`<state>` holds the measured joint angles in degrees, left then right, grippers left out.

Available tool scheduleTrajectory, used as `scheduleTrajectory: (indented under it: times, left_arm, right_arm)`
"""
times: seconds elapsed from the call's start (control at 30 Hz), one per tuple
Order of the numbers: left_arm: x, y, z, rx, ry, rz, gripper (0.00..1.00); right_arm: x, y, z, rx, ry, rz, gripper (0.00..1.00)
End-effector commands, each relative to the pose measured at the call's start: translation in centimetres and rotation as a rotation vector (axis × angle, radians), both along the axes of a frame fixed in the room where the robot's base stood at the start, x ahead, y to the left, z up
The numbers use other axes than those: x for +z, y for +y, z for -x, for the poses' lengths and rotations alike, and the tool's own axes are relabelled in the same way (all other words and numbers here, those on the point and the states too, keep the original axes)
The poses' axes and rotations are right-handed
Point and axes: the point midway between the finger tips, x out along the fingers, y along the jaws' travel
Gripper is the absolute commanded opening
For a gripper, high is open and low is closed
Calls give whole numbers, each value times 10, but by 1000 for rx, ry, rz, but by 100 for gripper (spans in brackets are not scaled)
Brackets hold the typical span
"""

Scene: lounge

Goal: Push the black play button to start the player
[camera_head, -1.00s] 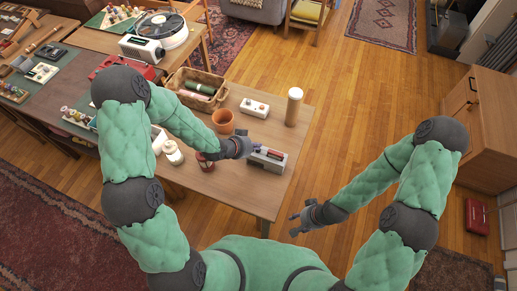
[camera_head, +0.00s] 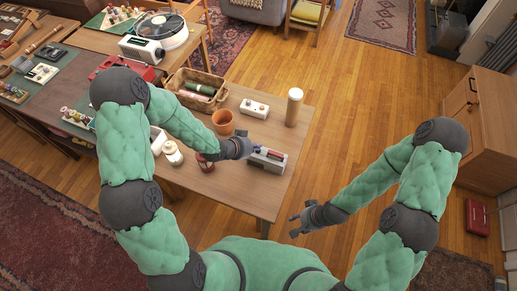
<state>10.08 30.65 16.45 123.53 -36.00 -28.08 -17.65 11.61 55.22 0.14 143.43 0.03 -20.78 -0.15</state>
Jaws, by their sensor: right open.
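A small grey box-shaped player (camera_head: 275,163) lies near the front right of the wooden table. Dark and reddish details show on its top; I cannot make out a separate black button. My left gripper (camera_head: 253,149) is at the upper left end of the player, close above it or touching it; I cannot tell which. The hand hides part of that end, and its fingers are too small to read as open or shut. My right gripper (camera_head: 294,224) is open and empty, over the floor to the right of the table's front edge.
On the table (camera_head: 235,193) stand a white box with knobs (camera_head: 254,108), a tan cylinder (camera_head: 294,106), a terracotta pot (camera_head: 223,122), a wicker basket (camera_head: 198,88) and a dark red item (camera_head: 205,163). A wooden cabinet (camera_head: 480,130) stands at the right. Open floor lies between.

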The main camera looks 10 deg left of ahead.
Motion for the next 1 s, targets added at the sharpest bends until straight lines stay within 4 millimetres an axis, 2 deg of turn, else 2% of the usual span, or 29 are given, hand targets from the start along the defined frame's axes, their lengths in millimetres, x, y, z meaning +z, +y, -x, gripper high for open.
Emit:
scheduleTrajectory:
  times: [0.37, 1.0]
  left_arm:
    - [5, 0, 0, -1, -1, 0, 0]
    - [59, 0, 0, 0, -2, 0, 0]
  right_arm:
    - [4, 0, 0, 0, 0, 0, 47]
    - [46, 0, 0, 0, 0, 0, 47]
